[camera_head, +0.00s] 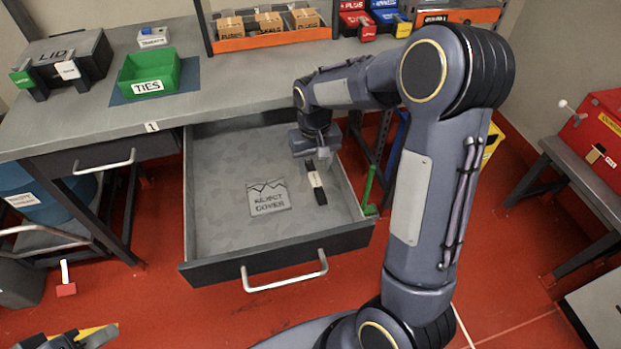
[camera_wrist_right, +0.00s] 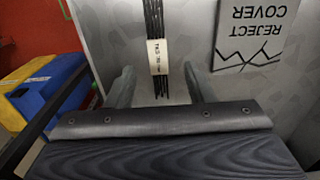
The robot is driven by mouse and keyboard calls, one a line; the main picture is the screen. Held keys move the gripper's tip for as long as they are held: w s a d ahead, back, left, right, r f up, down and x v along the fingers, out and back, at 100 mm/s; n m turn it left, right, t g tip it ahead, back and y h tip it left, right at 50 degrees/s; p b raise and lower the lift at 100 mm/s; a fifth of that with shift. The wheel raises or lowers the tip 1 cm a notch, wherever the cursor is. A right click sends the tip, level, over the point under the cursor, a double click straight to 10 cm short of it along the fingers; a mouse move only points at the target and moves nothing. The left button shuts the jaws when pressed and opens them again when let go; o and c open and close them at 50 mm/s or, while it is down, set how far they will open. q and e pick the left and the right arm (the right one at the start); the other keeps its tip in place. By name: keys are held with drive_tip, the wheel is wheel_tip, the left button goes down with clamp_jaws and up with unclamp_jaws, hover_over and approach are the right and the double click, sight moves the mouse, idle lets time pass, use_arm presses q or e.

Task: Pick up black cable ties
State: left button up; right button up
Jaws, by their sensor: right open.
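The black cable ties (camera_head: 317,186) lie as a bundle with a white label band in the open drawer, towards its right side. In the right wrist view the bundle (camera_wrist_right: 155,25) runs up between the two fingers, its label facing up. My right gripper (camera_head: 318,160) reaches down into the drawer at the bundle's far end. In the wrist view the right gripper (camera_wrist_right: 158,85) is open, with one finger on each side of the ties and no contact visible. Only part of my left gripper (camera_head: 75,340) shows at the bottom left; its fingers are not clear.
A flat reject cover (camera_head: 268,197) lies in the drawer (camera_head: 215,215), left of the ties. The drawer walls rise around them. On the bench stand a green TIES bin (camera_head: 150,72), a black LID box (camera_head: 65,60) and a shelf of small boxes (camera_head: 268,22).

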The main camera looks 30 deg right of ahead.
sight(315, 180)
wheel_tip(315, 180, down, 5)
drive_tip(key=shift+s+d+r, duration=0.1)
clamp_jaws()
idle(0.4)
drive_tip(key=shift+r, duration=0.15)
